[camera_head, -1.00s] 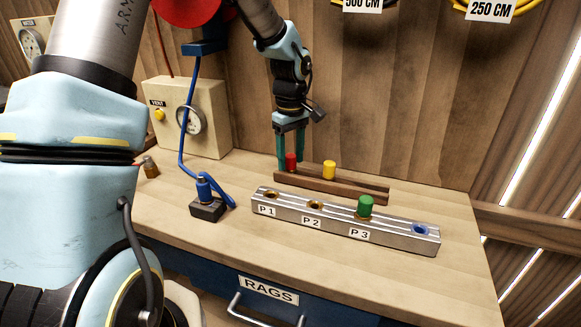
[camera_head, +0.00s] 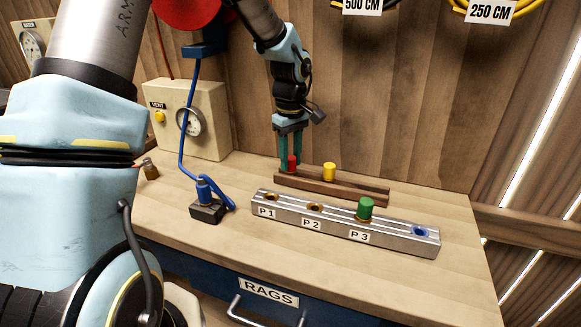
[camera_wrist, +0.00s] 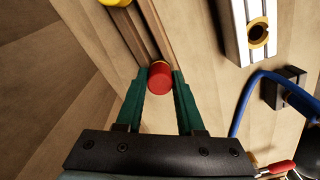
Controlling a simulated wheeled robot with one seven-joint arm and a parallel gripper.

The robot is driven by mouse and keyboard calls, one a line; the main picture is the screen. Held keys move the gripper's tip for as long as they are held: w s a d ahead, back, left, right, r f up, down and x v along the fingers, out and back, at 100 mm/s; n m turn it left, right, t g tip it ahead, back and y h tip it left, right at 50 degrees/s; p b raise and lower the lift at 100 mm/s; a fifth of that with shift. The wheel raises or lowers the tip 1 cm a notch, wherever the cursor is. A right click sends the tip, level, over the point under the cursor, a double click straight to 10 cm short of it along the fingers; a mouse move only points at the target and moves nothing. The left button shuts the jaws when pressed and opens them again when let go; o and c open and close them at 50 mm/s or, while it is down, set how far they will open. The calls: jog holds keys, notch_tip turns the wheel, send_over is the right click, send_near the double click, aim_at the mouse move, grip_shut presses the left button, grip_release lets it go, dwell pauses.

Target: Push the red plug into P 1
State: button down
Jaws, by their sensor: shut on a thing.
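The red plug (camera_head: 292,163) stands at the left end of the wooden rack (camera_head: 335,189). My gripper (camera_head: 289,164) points down over that end, its green fingers on both sides of the plug. In the wrist view the red plug (camera_wrist: 161,77) sits between the fingertips of my gripper (camera_wrist: 160,80), which are shut on it. P 1 (camera_head: 271,196) is the leftmost hole of the metal manifold block (camera_head: 395,236), in front of the rack. It looks empty, with a brass rim, and a brass-rimmed hole (camera_wrist: 258,33) shows in the wrist view.
A yellow plug (camera_head: 329,171) stands in the rack. A green plug (camera_head: 365,207) sits at P 3, and P 2 (camera_head: 315,207) looks empty. A blue hose fitting on a dark block (camera_head: 207,210) stands left of the manifold. The gauge box (camera_head: 186,118) is behind it.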

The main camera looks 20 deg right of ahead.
aim_at(291, 157)
jog(key=shift+r, duration=0.1)
jog(key=shift+r+p, duration=1.85)
jog(key=shift+r, duration=0.7)
jog(key=shift+r, duration=0.1)
jog(key=shift+r+p, duration=0.35)
jog(key=shift+p, duration=0.05)
jog(key=shift+s+a+r, duration=0.25)
jog(key=shift+s, duration=0.05)
jog(key=s+a+f+b, duration=0.1)
jog(key=s+a+b, duration=0.1)
jog(key=s+a, duration=0.5)
jog(key=shift+s+a+f, duration=0.25)
jog(key=shift+s+f, duration=0.15)
jog(key=shift+s, duration=0.6)
jog(key=shift+f+b, duration=1.35)
jog(key=shift+f, duration=0.25)
